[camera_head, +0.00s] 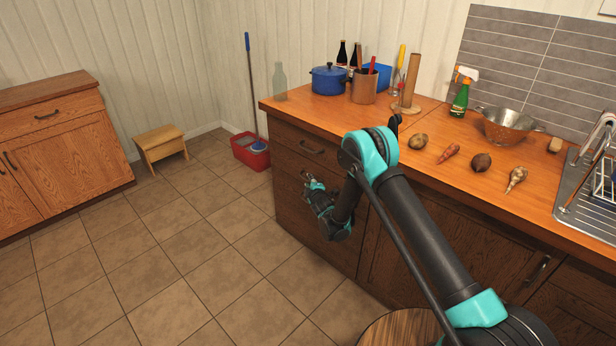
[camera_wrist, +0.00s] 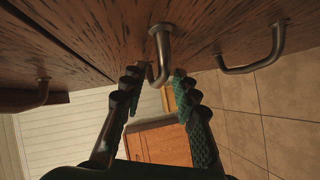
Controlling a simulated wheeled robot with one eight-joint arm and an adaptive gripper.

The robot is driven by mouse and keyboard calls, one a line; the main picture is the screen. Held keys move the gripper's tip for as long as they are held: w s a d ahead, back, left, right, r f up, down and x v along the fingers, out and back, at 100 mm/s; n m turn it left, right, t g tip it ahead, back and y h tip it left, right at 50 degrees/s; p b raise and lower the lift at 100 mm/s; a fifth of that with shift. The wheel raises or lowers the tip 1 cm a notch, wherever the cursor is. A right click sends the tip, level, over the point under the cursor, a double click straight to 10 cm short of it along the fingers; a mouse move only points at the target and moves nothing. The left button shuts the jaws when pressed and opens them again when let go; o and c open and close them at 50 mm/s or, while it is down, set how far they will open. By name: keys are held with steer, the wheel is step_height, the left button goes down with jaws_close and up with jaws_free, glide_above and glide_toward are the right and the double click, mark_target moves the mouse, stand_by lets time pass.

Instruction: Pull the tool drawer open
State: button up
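A stack of wooden drawers forms the left end of the counter in the head view. The top drawer front (camera_head: 290,145) has a dark bar handle (camera_head: 312,147) and looks flush with the cabinet. My gripper (camera_head: 309,182) is below that handle, close to a lower drawer front (camera_head: 286,192), whose handle it hides. In the wrist view a metal handle (camera_wrist: 161,50) stands between the two fingers of my gripper (camera_wrist: 157,78). The fingers are apart on either side of it; firm contact does not show. Which drawer is the tool drawer cannot be told.
Other handles show in the wrist view at the right (camera_wrist: 250,62) and left (camera_wrist: 25,100). A red bucket (camera_head: 250,152) and a wooden stool (camera_head: 160,143) stand beyond the counter's left end. The tiled floor (camera_head: 190,250) before the drawers is clear.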

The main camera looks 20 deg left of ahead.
steer(key=shift+w+a, duration=0.25)
steer(key=shift+w, duration=0.1)
jaws_close()
